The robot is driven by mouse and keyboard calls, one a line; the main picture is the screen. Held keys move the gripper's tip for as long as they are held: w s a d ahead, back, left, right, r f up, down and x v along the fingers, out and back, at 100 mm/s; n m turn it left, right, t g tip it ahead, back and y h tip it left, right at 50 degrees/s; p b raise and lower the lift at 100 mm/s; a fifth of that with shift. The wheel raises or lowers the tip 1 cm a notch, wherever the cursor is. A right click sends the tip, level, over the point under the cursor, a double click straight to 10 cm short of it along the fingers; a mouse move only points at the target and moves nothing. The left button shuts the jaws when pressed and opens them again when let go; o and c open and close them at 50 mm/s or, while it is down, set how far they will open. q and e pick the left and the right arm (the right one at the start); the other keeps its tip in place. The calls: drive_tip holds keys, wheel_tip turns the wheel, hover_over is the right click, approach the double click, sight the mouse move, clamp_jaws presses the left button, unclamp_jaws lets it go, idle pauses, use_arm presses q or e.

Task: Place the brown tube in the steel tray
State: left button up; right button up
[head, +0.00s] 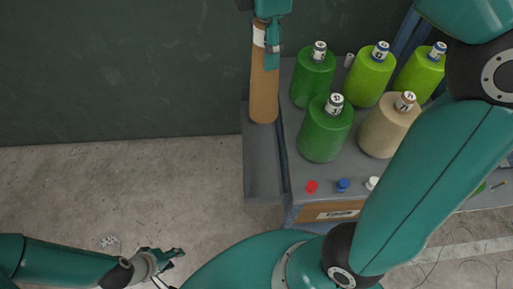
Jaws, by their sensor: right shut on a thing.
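The brown tube (264,96) is upright with a slight tilt and has a white label near its top. My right gripper (271,48) is shut on its upper part. The tube's lower end shows over the far part of the narrow grey steel tray (262,180); I cannot tell whether it touches the tray. The near part of the tray is bare. My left gripper (172,266) is low at the left above the concrete floor, away from the tube and tray, with its fingers apart and nothing between them.
My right arm crosses the right side.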

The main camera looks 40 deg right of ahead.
wheel_tip(320, 180, down, 38)
drive_tip(key=m+b, duration=0.3)
drive_tip(key=b, duration=0.9)
drive_tip(key=o, duration=1.1)
